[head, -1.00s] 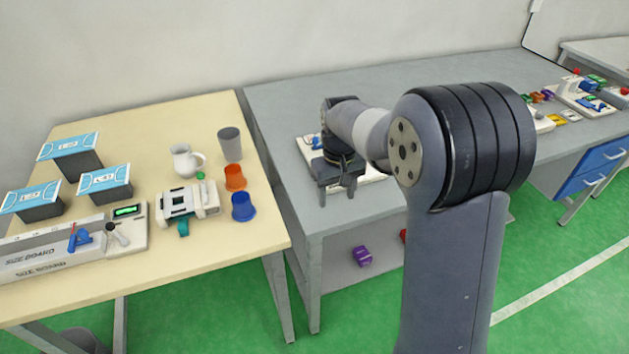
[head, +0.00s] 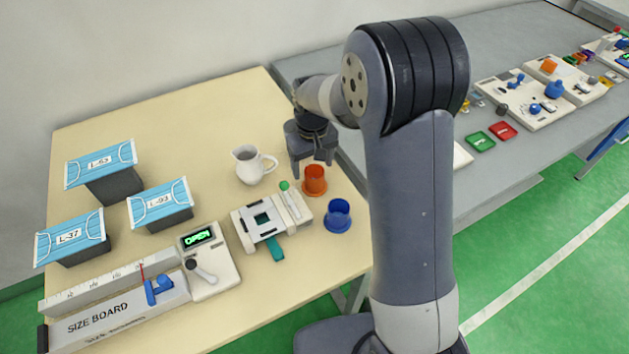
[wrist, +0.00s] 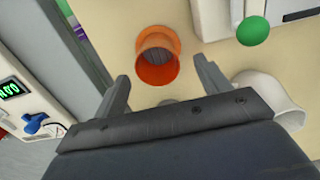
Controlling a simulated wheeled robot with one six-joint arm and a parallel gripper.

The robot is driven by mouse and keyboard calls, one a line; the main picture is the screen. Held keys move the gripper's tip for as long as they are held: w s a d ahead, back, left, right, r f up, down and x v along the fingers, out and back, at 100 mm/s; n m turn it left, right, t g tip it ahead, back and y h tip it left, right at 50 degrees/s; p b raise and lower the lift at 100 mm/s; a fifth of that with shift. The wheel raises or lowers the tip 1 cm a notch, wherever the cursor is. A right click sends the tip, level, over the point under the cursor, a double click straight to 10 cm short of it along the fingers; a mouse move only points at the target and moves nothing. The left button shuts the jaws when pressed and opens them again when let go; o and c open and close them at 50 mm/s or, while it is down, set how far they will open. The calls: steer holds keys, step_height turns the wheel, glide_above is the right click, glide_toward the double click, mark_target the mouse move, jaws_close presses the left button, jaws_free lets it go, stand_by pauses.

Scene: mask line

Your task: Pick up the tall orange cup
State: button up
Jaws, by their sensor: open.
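The orange cup (head: 314,182) stands upright on the beige table, between the white pitcher and the blue cup. My gripper (head: 313,167) is open and empty, pointing down just behind and above the orange cup. In the wrist view the orange cup (wrist: 153,73) shows its open rim just past my two spread fingertips (wrist: 162,72), roughly centred between them. I cannot tell whether either finger touches it. The grey cup seen earlier is hidden behind my gripper in the head view; a small grey patch shows between the fingers in the wrist view.
The blue cup (head: 338,215) is in front of the orange cup, toward the table edge. A white device with a green knob (head: 284,186) stands close at its left. The white pitcher (head: 250,165) is back left. Mask boxes and a size board (head: 110,318) are farther left.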

mark_target(314, 177)
steer(key=shift+s+d+f+p, duration=0.1)
steer(key=shift+s+f+p, duration=0.1)
steer(key=shift+f, duration=0.95)
steer(key=shift+s+d+f+p, duration=0.1)
steer(key=shift+f+p, duration=0.1)
steer(key=shift+f, duration=0.95)
steer(key=c, duration=1.1)
